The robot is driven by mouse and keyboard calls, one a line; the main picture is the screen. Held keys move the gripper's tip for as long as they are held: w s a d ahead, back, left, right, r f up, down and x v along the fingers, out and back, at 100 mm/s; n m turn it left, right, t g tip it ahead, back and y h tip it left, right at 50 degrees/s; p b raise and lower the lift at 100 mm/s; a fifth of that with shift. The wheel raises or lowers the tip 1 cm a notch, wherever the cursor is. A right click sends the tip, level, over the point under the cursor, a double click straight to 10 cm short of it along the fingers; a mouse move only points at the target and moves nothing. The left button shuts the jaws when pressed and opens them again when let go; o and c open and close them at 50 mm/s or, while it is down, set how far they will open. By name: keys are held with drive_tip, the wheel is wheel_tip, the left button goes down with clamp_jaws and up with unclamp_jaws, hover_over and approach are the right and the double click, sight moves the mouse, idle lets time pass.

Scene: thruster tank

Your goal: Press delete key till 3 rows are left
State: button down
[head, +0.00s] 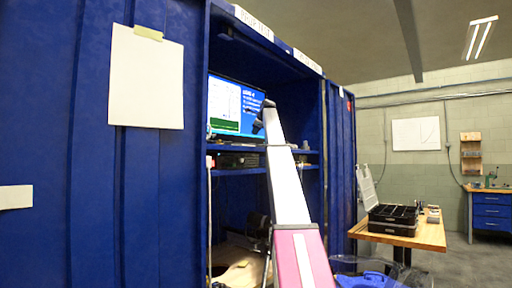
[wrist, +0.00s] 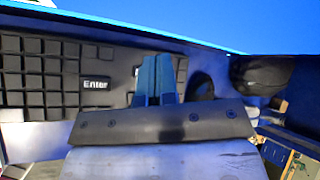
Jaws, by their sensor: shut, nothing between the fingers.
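In the wrist view a dark keyboard (wrist: 40,75) fills the left side, with a key labelled Enter (wrist: 95,84) to the left of my gripper (wrist: 156,60). My gripper's two blue fingers are shut with nothing between them, and their tips lie over the right part of the keyboard. I cannot tell whether they touch a key. No delete label is readable. The number of rows is not readable. My arm hides part of the shelf.
A dark rounded object, perhaps a mouse (wrist: 262,74), sits right of the keyboard. The blue cabinet (head: 342,150) encloses the shelf with side walls and a top. A wooden table (head: 425,235) with a black case (head: 392,218) stands to the right.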

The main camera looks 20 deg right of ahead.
drive_tip(key=shift+f, duration=1.95)
idle(0.5)
drive_tip(key=shift+f, duration=0.45)
drive_tip(key=shift+f, duration=0.35)
idle(0.5)
drive_tip(key=shift+r, duration=0.85)
drive_tip(key=shift+r, duration=2.5)
